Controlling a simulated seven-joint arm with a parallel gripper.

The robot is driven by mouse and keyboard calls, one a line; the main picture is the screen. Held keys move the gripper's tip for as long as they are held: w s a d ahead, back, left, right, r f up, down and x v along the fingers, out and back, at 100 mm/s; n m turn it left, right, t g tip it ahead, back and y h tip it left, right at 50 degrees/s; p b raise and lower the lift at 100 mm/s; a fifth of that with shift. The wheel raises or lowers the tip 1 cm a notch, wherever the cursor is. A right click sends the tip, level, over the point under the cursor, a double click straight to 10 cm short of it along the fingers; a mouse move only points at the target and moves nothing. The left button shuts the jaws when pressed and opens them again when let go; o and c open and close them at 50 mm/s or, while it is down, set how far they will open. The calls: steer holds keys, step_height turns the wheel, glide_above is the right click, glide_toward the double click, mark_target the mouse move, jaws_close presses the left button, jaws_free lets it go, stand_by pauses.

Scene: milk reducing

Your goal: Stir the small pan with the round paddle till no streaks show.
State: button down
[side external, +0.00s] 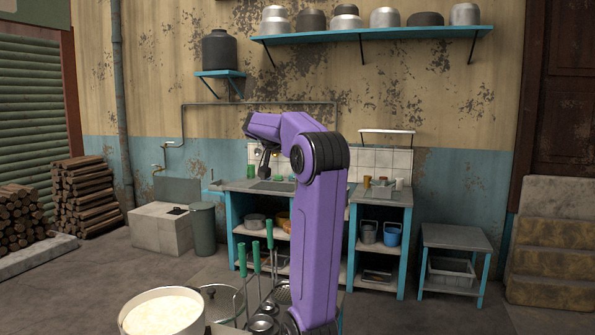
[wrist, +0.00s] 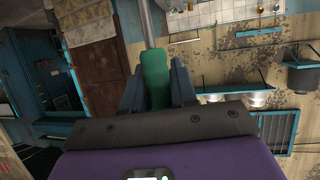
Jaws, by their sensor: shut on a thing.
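In the wrist view my gripper (wrist: 156,80) is shut on a green handle (wrist: 155,66), with a finger on either side. A grey metal shaft (wrist: 148,22) runs from the handle out of the top of the picture. The far end of this tool is out of view, so I cannot tell whether it is the round paddle. In the side external view my gripper (side external: 266,161) is raised and small against the counter. A wide pan of pale milk (side external: 162,314) stands at the lower left, cut by the picture edge. I cannot tell whether it is the small pan.
Several green-handled tools (side external: 256,254) stand upright right of the milk pan, with metal ladle bowls (side external: 263,325) below. A grey round vessel (side external: 221,294) is beside them. Behind are a blue-framed counter (side external: 233,187), a green bin (side external: 203,230) and a low table (side external: 456,238). Floor between is clear.

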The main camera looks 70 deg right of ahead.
steer(key=w+a+r, duration=0.1)
steer(key=w+a, duration=0.3)
steer(key=w, duration=0.5)
steer(key=w+a+r, duration=0.1)
steer(key=w+a, duration=0.3)
steer(key=w, duration=0.5)
steer(key=w+a+f, duration=0.1)
steer(key=w+a, duration=0.4)
steer(key=a, duration=0.3)
steer(key=w+a+f, duration=0.2)
steer(key=w+a, duration=0.2)
steer(key=a, duration=0.5)
step_height(320, 180, down, 19)
steer(key=shift+d, duration=0.25)
steer(key=shift+r, duration=0.1)
